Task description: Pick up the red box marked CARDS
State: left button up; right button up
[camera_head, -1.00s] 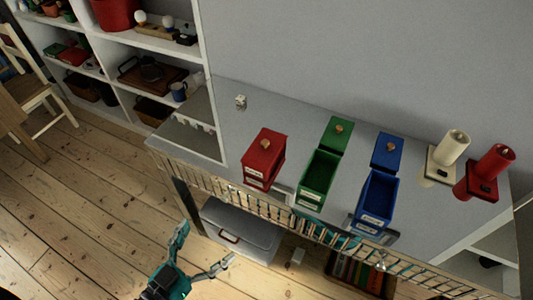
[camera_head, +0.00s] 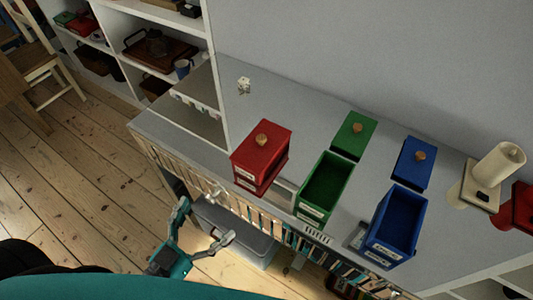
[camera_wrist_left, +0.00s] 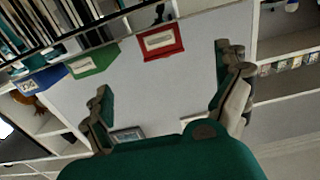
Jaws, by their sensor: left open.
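The red box (camera_head: 258,160) stands on the grey shelf top with its lid on and a round wooden knob on the lid. White labels show on its front, too small to read in the head view. In the left wrist view the red box (camera_wrist_left: 160,43) is at the top middle, its label toward the camera, beyond the fingers. My left gripper (camera_head: 204,226) is open and empty, below and left of the red box, in front of the shelf edge. Its spread fingers also show in the left wrist view (camera_wrist_left: 165,92). My right gripper is not in view.
An open green box (camera_head: 325,186) and an open blue box (camera_head: 399,222) stand right of the red one, their lids behind them. A white die (camera_head: 244,86) lies behind. Books fill the shelf below.

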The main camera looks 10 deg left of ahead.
aim_at(244, 170)
pick_arm(q)
jog(key=p+x, duration=0.2)
jog(key=x, duration=1.4)
jog(key=shift+w+a+r+p, duration=0.1)
jog(key=shift+w+r+p, duration=0.05)
jog(key=shift+p, duration=0.25)
jog(key=shift+w, duration=0.45)
jog(key=shift+s, duration=0.1)
jog(key=c, duration=1.4)
